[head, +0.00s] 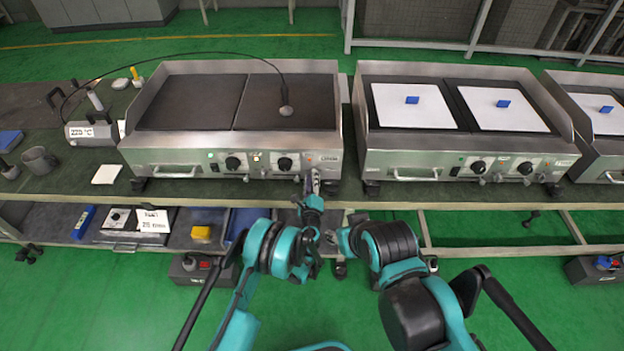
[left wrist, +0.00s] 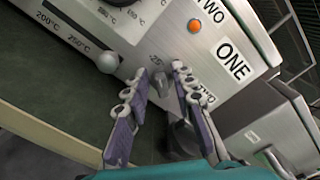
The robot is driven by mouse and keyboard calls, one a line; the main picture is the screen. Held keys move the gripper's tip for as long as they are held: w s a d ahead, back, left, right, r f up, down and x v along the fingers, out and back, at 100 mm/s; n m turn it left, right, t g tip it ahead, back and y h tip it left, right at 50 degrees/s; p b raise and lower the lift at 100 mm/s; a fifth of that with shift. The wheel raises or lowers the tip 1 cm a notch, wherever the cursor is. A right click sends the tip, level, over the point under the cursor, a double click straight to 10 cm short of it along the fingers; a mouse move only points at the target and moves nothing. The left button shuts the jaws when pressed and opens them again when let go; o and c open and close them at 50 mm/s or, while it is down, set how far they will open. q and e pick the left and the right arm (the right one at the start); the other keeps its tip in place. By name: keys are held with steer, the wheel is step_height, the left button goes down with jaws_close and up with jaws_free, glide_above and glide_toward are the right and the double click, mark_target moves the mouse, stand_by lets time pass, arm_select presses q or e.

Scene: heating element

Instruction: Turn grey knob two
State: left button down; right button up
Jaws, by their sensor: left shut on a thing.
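The left griddle (head: 200,170) has a steel front panel with black dials and small grey knobs. My left gripper (head: 313,184) is at the right end of this panel. In the left wrist view, the gripper (left wrist: 160,72) has its purple-backed fingers on both sides of a small grey knob (left wrist: 161,82), shut on it. Another grey knob (left wrist: 107,63) is to the left, below a black dial. My right arm is folded low in the head view; its gripper's jaws cannot be made out.
A second griddle (head: 560,160) with white sheets and blue blocks stands to the right. A probe (head: 286,110) on a black cable lies on the left griddle's plate. An orange lamp and a ONE label (left wrist: 233,63) are near the fingers.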

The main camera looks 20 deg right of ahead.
mark_target(312, 153)
arm_select(q)
steer(key=shift+n, duration=0.5)
steer(key=c, duration=1.6)
jaws_free()
steer(key=shift+d+f, duration=0.1)
steer(key=shift+o, duration=0.2)
step_height(312, 153, up, 10)
